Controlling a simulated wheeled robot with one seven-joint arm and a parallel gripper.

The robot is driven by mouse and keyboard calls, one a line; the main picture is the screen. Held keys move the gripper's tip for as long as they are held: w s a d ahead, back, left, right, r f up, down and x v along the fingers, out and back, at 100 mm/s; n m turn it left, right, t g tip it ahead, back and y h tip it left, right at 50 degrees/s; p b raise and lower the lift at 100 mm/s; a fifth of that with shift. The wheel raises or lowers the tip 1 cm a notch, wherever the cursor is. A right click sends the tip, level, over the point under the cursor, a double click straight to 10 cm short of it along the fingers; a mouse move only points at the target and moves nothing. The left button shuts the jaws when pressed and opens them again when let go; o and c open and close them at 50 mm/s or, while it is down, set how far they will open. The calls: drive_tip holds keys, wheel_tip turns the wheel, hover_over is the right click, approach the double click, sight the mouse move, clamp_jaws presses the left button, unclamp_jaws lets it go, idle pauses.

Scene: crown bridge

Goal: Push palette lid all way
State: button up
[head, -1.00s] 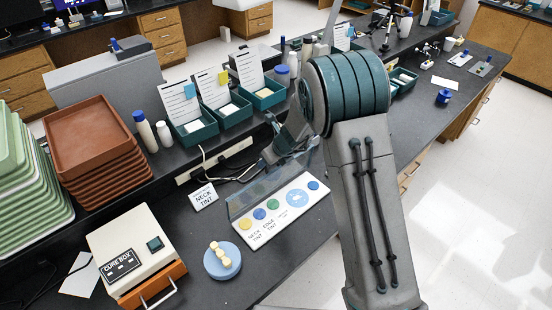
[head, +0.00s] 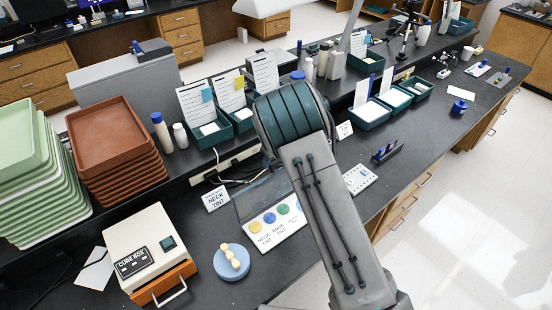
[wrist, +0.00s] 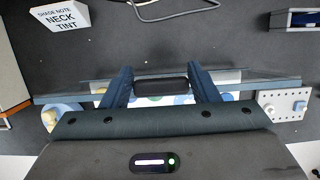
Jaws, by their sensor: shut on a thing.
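The palette (head: 273,239) is a white strip with yellow, blue and green paint wells on the dark bench, its right part behind my arm in the head view. Its grey-blue, see-through lid (head: 262,194) stands raised along the back edge; its exact angle is hard to tell. In the wrist view the lid (wrist: 245,86) runs across the picture as a long thin band. My gripper (wrist: 160,72) is at the middle of this band, shut on the lid, with a dark finger on each side. In the head view my arm hides the gripper.
A neck tint note (head: 216,198) stands left of the palette. A round blue stand (head: 232,262) with tooth pieces and the cure box (head: 150,252) are at front left. A white perforated block (head: 359,179) and a dark blue holder (head: 386,151) are right of my arm.

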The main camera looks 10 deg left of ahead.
drive_tip(key=shift+s+f, duration=0.15)
drive_tip(key=shift+f, duration=0.2)
drive_tip(key=o, duration=0.7)
drive_tip(key=shift+o, duration=1.4)
drive_tip(key=shift+r, duration=0.1)
drive_tip(key=shift+r, duration=0.1)
drive_tip(key=shift+r, duration=0.55)
drive_tip(key=b+v, duration=0.2)
drive_tip(key=v, duration=1)
drive_tip(key=shift+r+b, duration=0.25)
drive_tip(key=shift+b, duration=0.1)
drive_tip(key=shift+d, duration=0.1)
